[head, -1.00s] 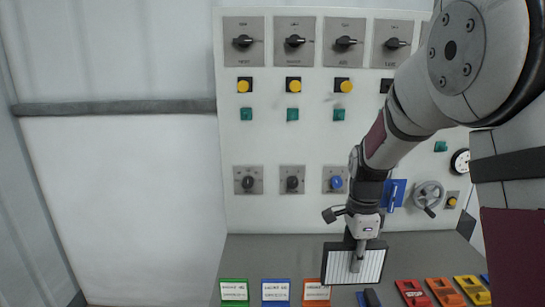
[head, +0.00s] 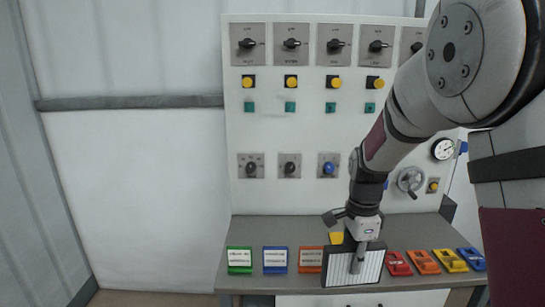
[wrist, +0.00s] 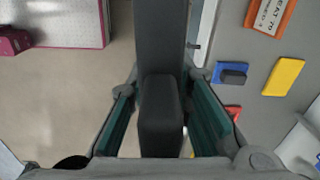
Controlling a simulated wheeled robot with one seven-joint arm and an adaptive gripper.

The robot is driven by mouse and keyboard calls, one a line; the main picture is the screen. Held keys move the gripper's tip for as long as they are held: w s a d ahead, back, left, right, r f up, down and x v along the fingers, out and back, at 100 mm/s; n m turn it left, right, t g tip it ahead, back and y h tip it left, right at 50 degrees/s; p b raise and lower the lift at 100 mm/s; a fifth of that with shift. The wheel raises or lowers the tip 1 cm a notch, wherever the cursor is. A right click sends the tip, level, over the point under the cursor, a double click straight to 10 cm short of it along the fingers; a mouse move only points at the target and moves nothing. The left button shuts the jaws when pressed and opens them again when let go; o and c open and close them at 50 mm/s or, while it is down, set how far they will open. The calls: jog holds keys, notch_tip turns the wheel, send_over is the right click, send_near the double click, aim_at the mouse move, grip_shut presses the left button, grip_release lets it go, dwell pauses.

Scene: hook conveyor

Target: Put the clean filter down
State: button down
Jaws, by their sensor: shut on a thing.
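The clean filter (head: 340,268), a white pleated panel in a dark frame, is held upright by my gripper (head: 358,260), pleats facing the head camera. In the head view it overlaps the table's front edge; I cannot tell whether it touches anything. In the wrist view the filter (wrist: 161,120) shows edge-on as a dark bar between the green-padded fingers of my gripper (wrist: 162,112), which are shut on it. Its lower part lies out of sight.
The grey table (head: 285,229) carries green (head: 239,269), blue (head: 275,270) and orange (head: 311,268) labelled holders on the left. Several coloured blocks, one red (head: 398,269), sit on the right. A control panel (head: 285,120) stands behind.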

notch_tip(320, 180, down, 3)
jog(key=n, duration=0.3)
jog(key=shift+b, duration=0.3)
notch_tip(320, 180, down, 10)
jog(key=n+b, duration=0.2)
jog(key=n, duration=1.2)
jog(key=shift+s+f, duration=0.25)
jog(key=shift+s, duration=0.1)
jog(key=shift+r, duration=0.1)
